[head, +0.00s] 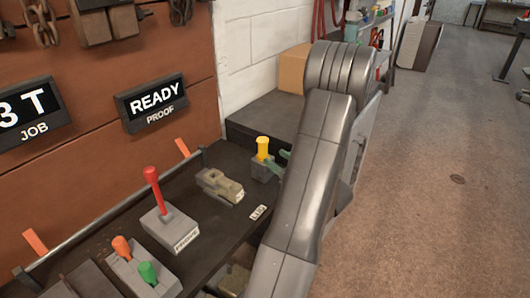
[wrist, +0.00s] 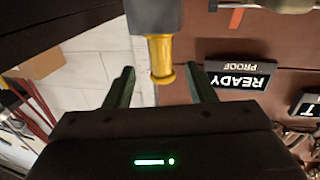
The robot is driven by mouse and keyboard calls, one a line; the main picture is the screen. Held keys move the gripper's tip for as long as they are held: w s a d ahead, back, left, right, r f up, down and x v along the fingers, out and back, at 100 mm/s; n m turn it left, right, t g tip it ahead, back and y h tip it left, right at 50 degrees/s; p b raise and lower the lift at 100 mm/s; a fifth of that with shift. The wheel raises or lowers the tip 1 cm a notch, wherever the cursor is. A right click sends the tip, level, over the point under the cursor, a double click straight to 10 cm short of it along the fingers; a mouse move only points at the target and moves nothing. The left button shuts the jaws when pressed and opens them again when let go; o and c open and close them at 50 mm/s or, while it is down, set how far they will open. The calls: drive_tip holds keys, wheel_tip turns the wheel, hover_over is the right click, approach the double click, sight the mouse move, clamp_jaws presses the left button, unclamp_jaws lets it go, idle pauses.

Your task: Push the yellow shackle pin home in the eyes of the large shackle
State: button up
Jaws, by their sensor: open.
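The yellow pin (head: 263,147) stands upright in a small grey block (head: 262,168) at the far end of the dark bench. In the wrist view the yellow pin (wrist: 160,52) points down from the grey block (wrist: 153,17), as that picture is turned over. My gripper (wrist: 159,70) is open, with one green finger on each side of the pin's flared head in that picture and a visible gap to each. In the head view the fingertips (head: 282,160) show just right of the block, partly hidden by my arm. I cannot clearly make out the large shackle or its eyes.
A tan metal piece (head: 219,185) lies left of the block. A red lever on a grey base (head: 170,230) and a box with orange and green knobs (head: 143,268) stand nearer. The READY sign (head: 152,102) hangs on the wall behind. A thin rail runs along the bench's back.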

sight(266, 151)
drive_tip(key=shift+p+x, duration=0.6)
drive_tip(key=shift+x, duration=3.1)
drive_tip(key=shift+s, duration=0.1)
drive_tip(key=shift+r, duration=0.1)
clamp_jaws()
drive_tip(key=r, duration=0.9)
drive_tip(key=shift+a+r, duration=0.25)
drive_tip(key=shift+r, duration=0.05)
drive_tip(key=s+a+n+g+y+b, duration=0.1)
drive_tip(key=s+a+n+g+y, duration=0.1)
drive_tip(key=a, duration=0.5)
drive_tip(key=s+a+r+n+g+y+b, duration=0.1)
drive_tip(key=s+a+n+g+y+b, duration=0.1)
drive_tip(key=a, duration=0.6)
drive_tip(key=s+n+g+y, duration=0.1)
drive_tip(key=s+n+g, duration=0.1)
drive_tip(key=g, duration=0.1)
drive_tip(key=shift+r+g, duration=0.3)
drive_tip(key=shift+g, duration=0.1)
